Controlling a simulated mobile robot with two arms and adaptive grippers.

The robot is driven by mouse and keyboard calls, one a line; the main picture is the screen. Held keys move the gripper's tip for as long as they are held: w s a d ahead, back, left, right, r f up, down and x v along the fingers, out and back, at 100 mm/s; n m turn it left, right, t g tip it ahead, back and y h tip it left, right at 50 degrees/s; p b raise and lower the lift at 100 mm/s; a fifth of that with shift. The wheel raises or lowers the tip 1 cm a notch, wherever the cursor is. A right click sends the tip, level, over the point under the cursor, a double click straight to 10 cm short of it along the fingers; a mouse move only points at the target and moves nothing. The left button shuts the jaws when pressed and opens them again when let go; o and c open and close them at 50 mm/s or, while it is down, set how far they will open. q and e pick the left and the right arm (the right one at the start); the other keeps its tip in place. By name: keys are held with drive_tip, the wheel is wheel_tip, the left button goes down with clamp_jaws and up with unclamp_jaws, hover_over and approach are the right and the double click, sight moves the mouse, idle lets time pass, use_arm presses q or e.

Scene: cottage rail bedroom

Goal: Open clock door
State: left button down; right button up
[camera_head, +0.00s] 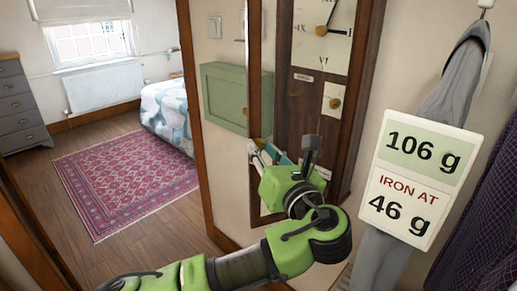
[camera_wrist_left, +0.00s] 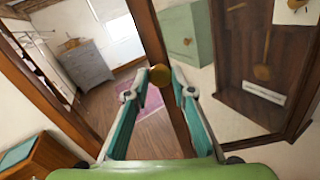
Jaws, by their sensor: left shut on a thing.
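The wall clock (camera_head: 300,112) has a dark wooden case, a pale dial and a brass pendulum bob. It also shows at the right in the left wrist view (camera_wrist_left: 237,80). My left gripper (camera_head: 256,148) is at the lower left of the clock. In the left wrist view its fingertips (camera_wrist_left: 160,79) are closed around a round brass knob (camera_wrist_left: 160,75). A dark wooden strip (camera_head: 262,75) stands along the clock's left side. I cannot tell clearly how far the door stands open. My right gripper is not in view.
A green wall cabinet (camera_head: 223,97) hangs behind and left of the clock. A wooden post (camera_head: 193,110) stands left of it, beside the bedroom with its rug (camera_head: 125,180). A weight sign (camera_head: 416,180) and grey garment (camera_head: 458,85) are at right.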

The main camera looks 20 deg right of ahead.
use_arm(q)
drive_tip(key=c, duration=1.7)
unclamp_jaws()
approach(255, 99)
drive_tip(key=w, duration=0.5)
drive_tip(key=shift+c, duration=0.6)
